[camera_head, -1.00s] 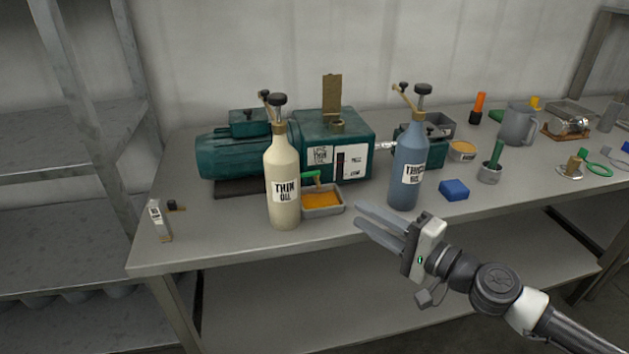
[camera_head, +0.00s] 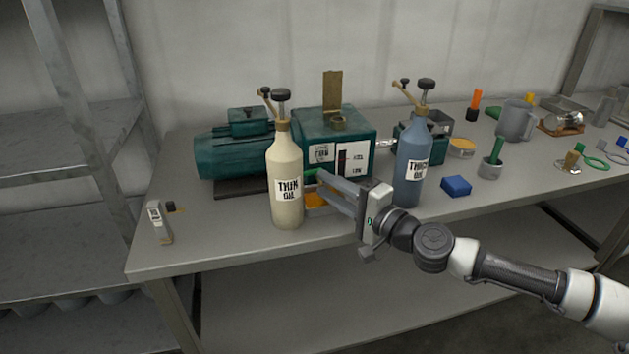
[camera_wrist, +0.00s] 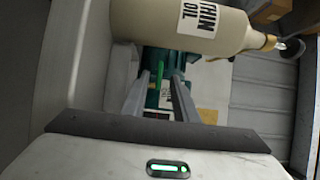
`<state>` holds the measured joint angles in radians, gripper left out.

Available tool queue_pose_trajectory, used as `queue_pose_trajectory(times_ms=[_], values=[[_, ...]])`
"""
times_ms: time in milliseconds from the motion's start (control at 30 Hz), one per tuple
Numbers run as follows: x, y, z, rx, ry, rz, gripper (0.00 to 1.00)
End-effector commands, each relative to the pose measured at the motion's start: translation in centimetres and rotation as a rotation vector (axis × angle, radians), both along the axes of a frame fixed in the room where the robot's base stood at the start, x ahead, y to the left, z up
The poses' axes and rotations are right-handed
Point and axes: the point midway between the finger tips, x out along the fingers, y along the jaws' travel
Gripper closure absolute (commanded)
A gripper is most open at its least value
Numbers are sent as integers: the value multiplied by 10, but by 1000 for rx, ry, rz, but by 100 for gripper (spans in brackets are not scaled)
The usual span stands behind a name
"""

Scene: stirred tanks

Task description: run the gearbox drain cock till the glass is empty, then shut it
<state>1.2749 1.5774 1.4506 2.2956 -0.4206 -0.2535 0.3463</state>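The green gearbox (camera_head: 350,122) stands on the bench with a labelled white plate and a dark upright sight glass (camera_head: 341,163) on its front. I cannot read a level in the glass. The green drain cock handle (camera_head: 310,173) is low on the gearbox front, partly hidden by the cream bottle and my fingers. A shallow tray (camera_head: 318,212) with orange oil lies below it. My gripper (camera_head: 322,180) reaches in from the right over the tray, fingers apart. In the wrist view the green handle (camera_wrist: 160,69) shows in the gap between the fingertips; contact cannot be told.
A cream thin oil bottle (camera_head: 285,180) stands close left of my fingers. A blue thick oil bottle (camera_head: 410,160) stands just right of my gripper. A blue block (camera_head: 456,186) and a grey jug (camera_head: 515,122) are farther right. The bench's front left is mostly clear.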

Motion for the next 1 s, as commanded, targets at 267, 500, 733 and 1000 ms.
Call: queue_pose_trajectory(times_ms=[267,500,733,1000], values=[[29,29,-1,-1,-1,1,73],[35,34,0,0,0,-1,73],[34,34,0,0,0,-1,84],[34,34,1,0,0,-3,100]])
